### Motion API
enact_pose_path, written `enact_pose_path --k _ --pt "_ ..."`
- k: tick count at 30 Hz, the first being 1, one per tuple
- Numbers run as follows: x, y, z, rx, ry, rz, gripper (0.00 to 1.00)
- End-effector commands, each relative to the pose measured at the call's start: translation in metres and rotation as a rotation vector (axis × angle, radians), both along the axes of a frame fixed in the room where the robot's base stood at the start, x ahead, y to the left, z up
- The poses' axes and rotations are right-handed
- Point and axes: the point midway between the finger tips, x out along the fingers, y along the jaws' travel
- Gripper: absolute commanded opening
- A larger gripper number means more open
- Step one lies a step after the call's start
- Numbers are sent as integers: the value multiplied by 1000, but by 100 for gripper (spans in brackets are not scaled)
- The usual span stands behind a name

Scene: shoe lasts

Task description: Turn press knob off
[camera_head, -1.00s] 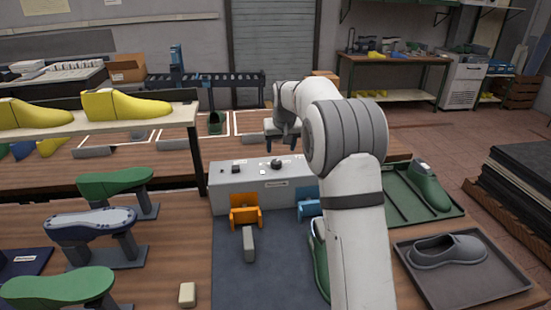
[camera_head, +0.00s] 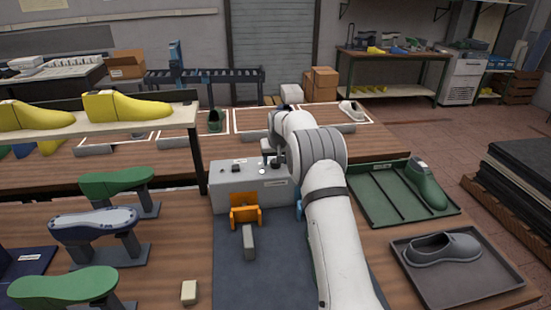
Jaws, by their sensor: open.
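The grey press control box (camera_head: 235,196) stands on the bench in the middle of the head view, with small switches and buttons on its top. The dark press knob (camera_head: 277,162) is on the right part of that top, partly covered by my gripper. My gripper (camera_head: 272,156) is open and points down right at the knob. Its fingertips are small and dark here, so I cannot tell whether they touch the knob or stand around it. The knob's setting is too small to read.
An orange clamp (camera_head: 245,213) stands in front of the box, with a grey block (camera_head: 249,242) before it. A shelf with yellow lasts (camera_head: 125,105) is at left. A green tray (camera_head: 380,207) and a grey tray (camera_head: 465,291) lie at right.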

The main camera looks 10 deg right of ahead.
Motion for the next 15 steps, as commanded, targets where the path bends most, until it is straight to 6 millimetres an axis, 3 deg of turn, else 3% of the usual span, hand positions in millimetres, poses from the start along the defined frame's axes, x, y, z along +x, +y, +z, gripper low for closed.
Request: enact_pose_path --k 7,15 --pt "0 0 -1 0 -1 -1 58" --pt "0 -1 0 0 -1 -1 36"
